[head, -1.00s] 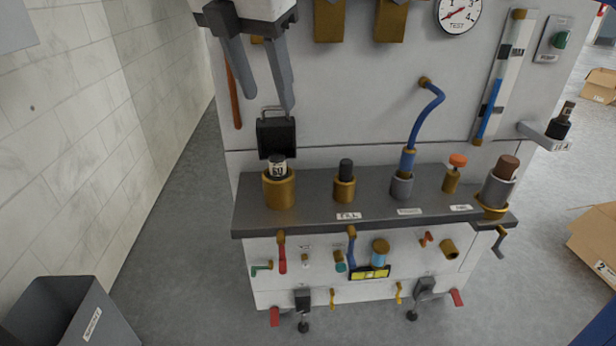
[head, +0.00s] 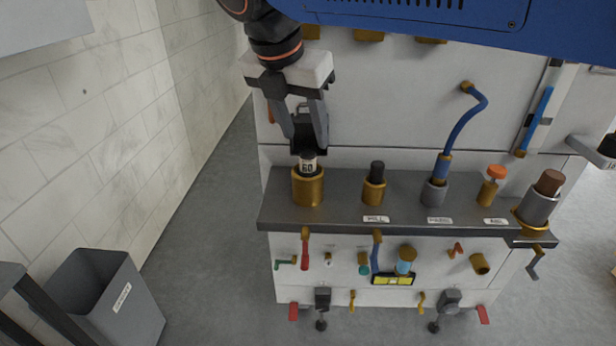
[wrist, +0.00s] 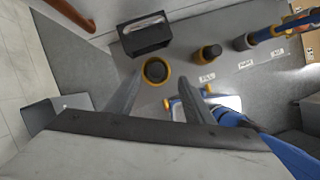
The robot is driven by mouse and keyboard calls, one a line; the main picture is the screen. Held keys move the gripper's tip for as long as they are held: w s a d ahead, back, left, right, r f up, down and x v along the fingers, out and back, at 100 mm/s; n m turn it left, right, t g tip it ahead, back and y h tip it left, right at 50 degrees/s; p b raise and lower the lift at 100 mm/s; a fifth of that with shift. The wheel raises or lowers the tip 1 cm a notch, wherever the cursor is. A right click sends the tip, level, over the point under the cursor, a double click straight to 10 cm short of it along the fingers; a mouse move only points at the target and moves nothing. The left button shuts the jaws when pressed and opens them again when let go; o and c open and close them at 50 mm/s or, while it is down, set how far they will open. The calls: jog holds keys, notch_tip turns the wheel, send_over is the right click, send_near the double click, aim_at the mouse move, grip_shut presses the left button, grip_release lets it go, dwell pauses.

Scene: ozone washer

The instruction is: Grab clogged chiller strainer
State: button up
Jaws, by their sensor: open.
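The likely strainer, a dark-topped cylinder with a white label reading "60" (head: 308,165), stands upright in a brass cup (head: 308,188) at the left end of the grey shelf. In the wrist view its dark round top (wrist: 155,70) sits inside the brass ring, between and just beyond my fingers. I cannot see whether it is clogged. My gripper (head: 306,142) is open and empty, pointing down just above the cylinder, one finger to each side. It also shows in the wrist view (wrist: 162,80). No contact with the cylinder is visible.
A black handled box (wrist: 147,38) is on the panel behind the cup. To the right on the shelf (head: 340,212) stand a black-topped brass cup (head: 374,184), a blue hose (head: 461,130) and an orange-knobbed valve (head: 495,175). A grey bin (head: 120,305) stands on the floor at left.

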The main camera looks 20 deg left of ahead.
aim_at(306, 155)
jog(key=shift+a+x, duration=0.2)
jog(key=shift+x, duration=1.35)
jog(key=shift+a+x, duration=0.15)
jog(key=shift+x, duration=1.45)
jog(key=shift+s, duration=0.15)
grip_shut()
